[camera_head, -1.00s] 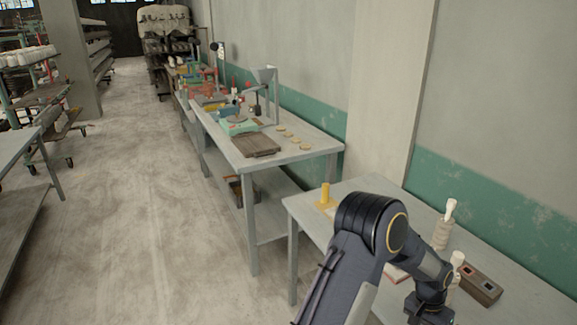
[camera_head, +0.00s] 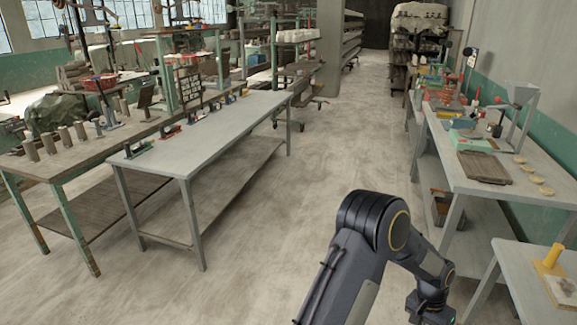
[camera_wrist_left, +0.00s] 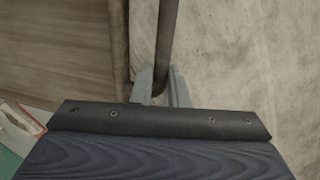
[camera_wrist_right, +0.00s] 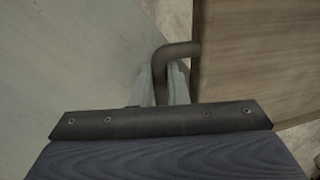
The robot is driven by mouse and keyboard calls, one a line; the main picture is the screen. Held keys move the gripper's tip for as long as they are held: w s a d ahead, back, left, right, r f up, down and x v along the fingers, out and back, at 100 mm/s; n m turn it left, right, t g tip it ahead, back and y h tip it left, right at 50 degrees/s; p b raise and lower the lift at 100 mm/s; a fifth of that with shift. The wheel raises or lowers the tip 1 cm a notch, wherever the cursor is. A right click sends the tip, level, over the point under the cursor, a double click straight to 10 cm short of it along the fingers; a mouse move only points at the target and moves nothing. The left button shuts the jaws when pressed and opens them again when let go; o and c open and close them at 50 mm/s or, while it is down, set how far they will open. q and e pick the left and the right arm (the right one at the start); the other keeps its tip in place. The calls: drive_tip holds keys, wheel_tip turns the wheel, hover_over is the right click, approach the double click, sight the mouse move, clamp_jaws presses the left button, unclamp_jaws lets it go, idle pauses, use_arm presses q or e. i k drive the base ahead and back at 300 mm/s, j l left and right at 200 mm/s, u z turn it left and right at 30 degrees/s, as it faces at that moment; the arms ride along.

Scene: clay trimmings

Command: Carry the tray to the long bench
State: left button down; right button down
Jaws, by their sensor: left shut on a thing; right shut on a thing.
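The tray is a brown wooden board-like thing. It fills the left of the left wrist view (camera_wrist_left: 60,50) and the right of the right wrist view (camera_wrist_right: 255,60). My left gripper (camera_wrist_left: 162,88) is shut on a dark bar handle (camera_wrist_left: 168,35) at one side of it. My right gripper (camera_wrist_right: 165,88) is shut on a bent dark handle (camera_wrist_right: 160,65) at the other side. The head view shows neither the held tray nor my gripper tips. A long grey bench (camera_head: 225,125) stands at the left in the head view, with several small tools along its far edge.
A wooden-topped table (camera_head: 75,160) adjoins the long bench. A grey worktable (camera_head: 470,185) stands at the right with a brown board (camera_head: 483,168) on it. A nearer table (camera_head: 515,275) holds a yellow object (camera_head: 550,258). Bare floor (camera_head: 340,150) lies between.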

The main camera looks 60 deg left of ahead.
sight(202, 142)
drive_tip(key=u, duration=1.5)
drive_tip(key=i+u, duration=0.4)
drive_tip(key=i+l+u, duration=0.15)
drive_tip(key=u, duration=0.3)
drive_tip(key=i+l, duration=0.15)
drive_tip(key=i, duration=0.35)
drive_tip(key=i+l, duration=0.15)
drive_tip(key=i, duration=0.3)
drive_tip(key=i+l, duration=0.1)
drive_tip(key=i, duration=3.45)
drive_tip(key=i+u, duration=0.3)
drive_tip(key=u, duration=0.15)
drive_tip(key=i+l+u, duration=0.25)
drive_tip(key=u, duration=1.1)
drive_tip(key=i+l, duration=0.05)
